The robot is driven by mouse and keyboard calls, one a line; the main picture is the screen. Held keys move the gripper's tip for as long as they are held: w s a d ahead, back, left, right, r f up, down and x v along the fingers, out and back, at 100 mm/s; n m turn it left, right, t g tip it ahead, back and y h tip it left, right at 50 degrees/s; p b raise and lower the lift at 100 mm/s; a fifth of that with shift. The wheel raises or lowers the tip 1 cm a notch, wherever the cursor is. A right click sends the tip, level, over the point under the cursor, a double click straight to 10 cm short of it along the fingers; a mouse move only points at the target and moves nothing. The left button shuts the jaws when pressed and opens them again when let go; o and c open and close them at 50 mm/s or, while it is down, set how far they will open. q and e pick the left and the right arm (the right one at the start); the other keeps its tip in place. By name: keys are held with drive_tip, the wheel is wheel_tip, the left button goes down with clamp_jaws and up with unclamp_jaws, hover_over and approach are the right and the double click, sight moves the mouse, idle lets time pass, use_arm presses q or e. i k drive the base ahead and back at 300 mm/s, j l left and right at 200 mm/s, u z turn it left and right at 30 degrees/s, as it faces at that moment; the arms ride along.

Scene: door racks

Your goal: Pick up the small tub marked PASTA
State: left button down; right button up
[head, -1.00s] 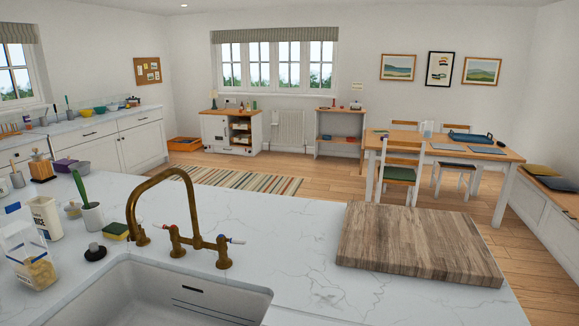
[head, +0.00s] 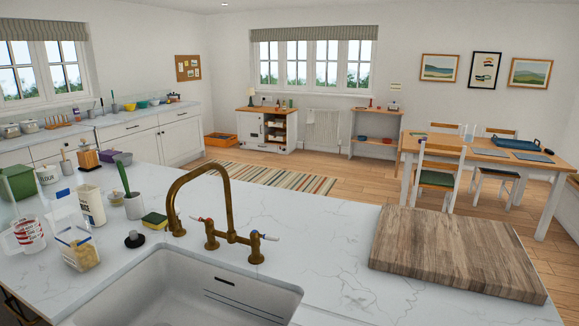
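No tub with a readable PASTA mark shows in the head view. A clear container with pale yellow contents (head: 80,252) stands on the near left of the marble counter, but I cannot read a label on it. A white tub with dark lettering (head: 92,205) stands behind it. A small white tub that seems marked FLOUR (head: 48,175) stands further back at the left. Neither of my grippers is in view.
A measuring jug (head: 27,236), a green box (head: 18,184), a grey utensil pot (head: 134,206) and a sponge (head: 154,221) crowd the counter's left. A brass tap (head: 229,215) rises behind the sink (head: 190,290). A wooden board (head: 455,250) lies at right.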

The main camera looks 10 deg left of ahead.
sight(71, 230)
drive_tip(key=i+j+z, duration=0.25)
drive_tip(key=j, duration=2.15)
drive_tip(key=i+j+z, duration=0.1)
drive_tip(key=j+z, duration=0.2)
drive_tip(key=j, duration=2.1)
